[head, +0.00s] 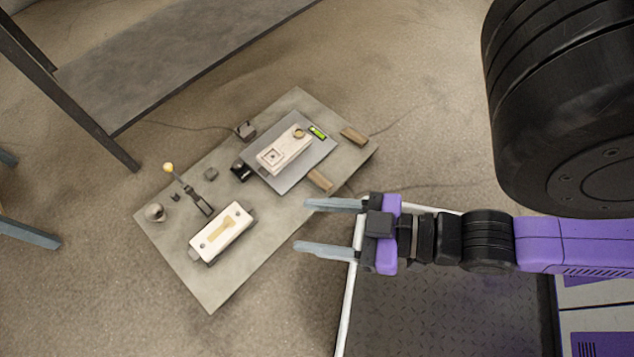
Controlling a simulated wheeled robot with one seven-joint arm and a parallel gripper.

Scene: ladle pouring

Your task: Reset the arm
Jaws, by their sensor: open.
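My gripper (333,227) is open and empty, its two grey fingers pointing left. It appears above the right edge of the low grey work board (190,285) in the head view. Its purple arm reaches in from the right. A ladle-like tool with a yellowish round end (168,168) and a dark handle base (200,204) stands at the left of the board, apart from my gripper. A small round cup (155,212) is near the board's left corner. How high my gripper is above the board I cannot tell.
A white block with a tan recess (221,232) lies at the board's front. Another white block (283,149) sits on a dark grey plate (287,184), near wooden pieces (319,181) and a green level (318,132). A grey bench (160,70) stands behind. Bare floor surrounds the board.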

